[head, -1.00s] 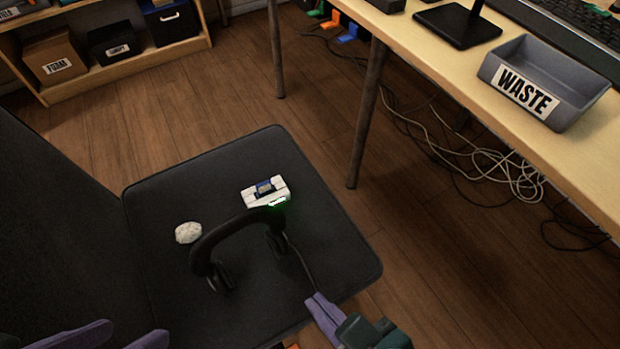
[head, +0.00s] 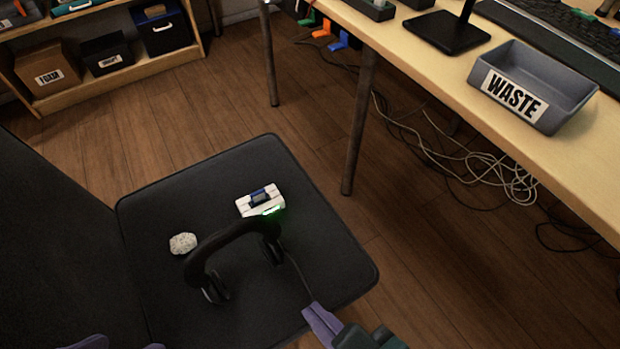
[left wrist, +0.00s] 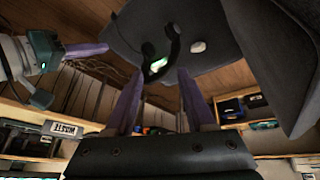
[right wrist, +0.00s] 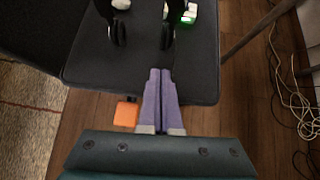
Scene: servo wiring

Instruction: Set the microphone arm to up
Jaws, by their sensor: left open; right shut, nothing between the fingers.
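A black headset (head: 228,236) stands on the dark chair seat, headband up and ear cups down. Its thin microphone arm (head: 297,277) runs from the right-hand ear cup down to the right, toward the seat's front edge. My right gripper (head: 313,312) is shut and empty, with its purple fingertips at the far end of the microphone arm; I cannot tell if they touch. In the right wrist view the shut fingers (right wrist: 160,72) point at the seat below the ear cups. My left gripper (head: 105,344) barely shows at the bottom edge; its fingers are apart in the left wrist view (left wrist: 158,75).
On the chair seat (head: 340,270) lie a white crumpled lump (head: 183,243) and a white-and-blue device (head: 261,201) with a green light. The chair back rises at left. A desk with a WASTE bin (head: 533,87) stands at right. An orange thing (right wrist: 126,114) is below the seat edge.

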